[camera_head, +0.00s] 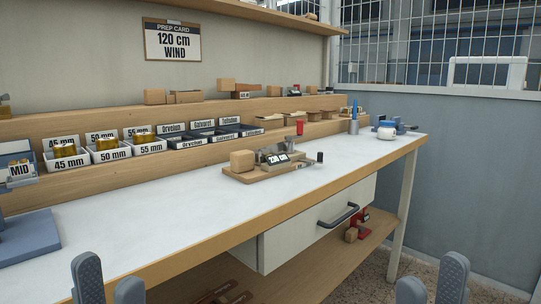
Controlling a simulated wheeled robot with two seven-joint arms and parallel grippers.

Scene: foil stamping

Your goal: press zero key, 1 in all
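A small winding device sits on the white bench top near the middle, on a wooden base (262,173). It has a display (273,158) that seems to read "230 cm", a wooden block (242,160) at its left and a dark knob (320,157) at its right end. A separate zero key cannot be made out at this size. My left gripper (109,284) is at the bottom left, in front of the bench, its fingers apart and empty. My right gripper (432,284) is at the bottom right, its fingers apart and empty. Both are well away from the device.
A prep card (172,40) reads "120 cm WIND". Labelled trays (108,152) and dark boxes (196,138) line the back. A blue stand (28,236) is at the left. A drawer (310,228) hangs under the bench (150,215); its front top is clear.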

